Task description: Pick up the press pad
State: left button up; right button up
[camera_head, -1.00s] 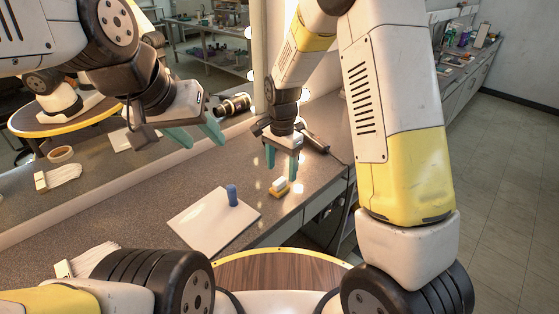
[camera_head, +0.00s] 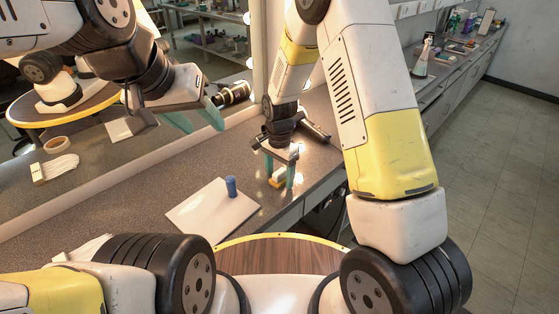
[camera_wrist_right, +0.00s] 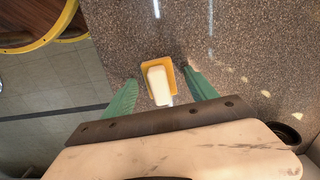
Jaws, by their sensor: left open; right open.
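The press pad, a small yellow block with a white top (camera_head: 277,183), lies on the speckled counter near its front edge. It also shows in the right wrist view, as a yellow pad (camera_wrist_right: 173,66) with a white handle. My right gripper (camera_head: 280,172) is open and points down over the pad. In the right wrist view its green fingers (camera_wrist_right: 160,77) stand on either side of the pad, with gaps showing. In the head view the gripper hides part of the pad.
A white sheet (camera_head: 205,218) with a blue cylinder (camera_head: 231,187) upright on it lies left of the pad. A dark metal tool (camera_head: 316,131) lies behind the right gripper. A mirror runs along the counter's back. The counter's front edge is close to the pad.

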aim_at(279, 171)
jog(key=c, duration=1.4)
jog(key=shift+c, duration=0.2)
jog(key=shift+r, duration=0.6)
notch_tip(279, 171, up, 3)
jog(key=shift+w+f, duration=0.1)
jog(key=shift+f, duration=0.1)
jog(key=s+r, duration=0.1)
jog(key=s, duration=1.5)
jog(key=shift+s+r, duration=0.1)
